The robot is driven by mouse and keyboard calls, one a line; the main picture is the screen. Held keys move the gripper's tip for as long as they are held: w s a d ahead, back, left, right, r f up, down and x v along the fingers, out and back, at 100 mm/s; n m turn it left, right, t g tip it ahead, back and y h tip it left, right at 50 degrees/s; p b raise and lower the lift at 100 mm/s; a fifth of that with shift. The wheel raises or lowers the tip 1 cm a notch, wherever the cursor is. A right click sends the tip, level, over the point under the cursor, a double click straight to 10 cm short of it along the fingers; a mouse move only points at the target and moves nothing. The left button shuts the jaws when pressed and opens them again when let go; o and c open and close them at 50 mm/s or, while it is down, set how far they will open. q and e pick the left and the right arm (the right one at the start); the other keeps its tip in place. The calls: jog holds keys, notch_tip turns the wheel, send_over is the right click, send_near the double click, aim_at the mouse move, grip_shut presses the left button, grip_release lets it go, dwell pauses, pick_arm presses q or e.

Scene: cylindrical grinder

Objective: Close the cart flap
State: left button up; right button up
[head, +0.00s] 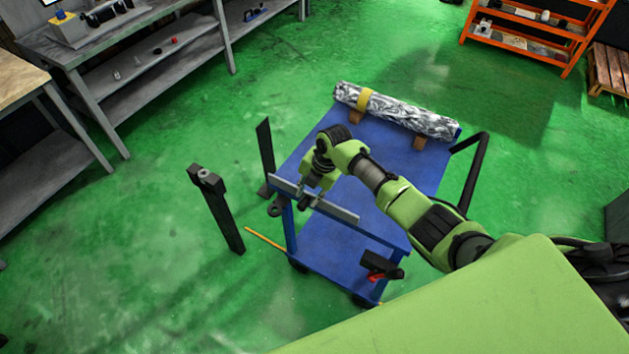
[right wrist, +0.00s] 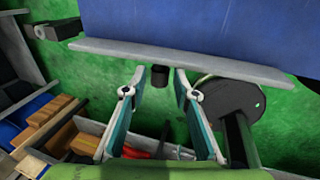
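The blue cart (head: 310,150) stands in the middle of the head view. A narrow grey flap (head: 340,213) runs along its near-left edge; in the right wrist view the flap (right wrist: 180,60) crosses the top as a long grey strip beside the blue cart top (right wrist: 200,25). My right gripper (head: 309,196) is at the flap, partly hidden by my own arm. In the wrist view its two fingers (right wrist: 160,72) are apart, tips close to the flap edge. A short dark knob (right wrist: 160,77) shows between the tips. I cannot tell whether they touch. My left gripper is out of view.
A silver cylinder (head: 410,113) lies on wooden blocks on the cart. Two dark posts (head: 217,210) (head: 265,150) stand left of it. A black handle (head: 474,175) is on its right. Benches (head: 140,60) and an orange shelf (head: 525,45) stand farther away.

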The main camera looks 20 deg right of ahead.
jog(key=v, duration=0.9)
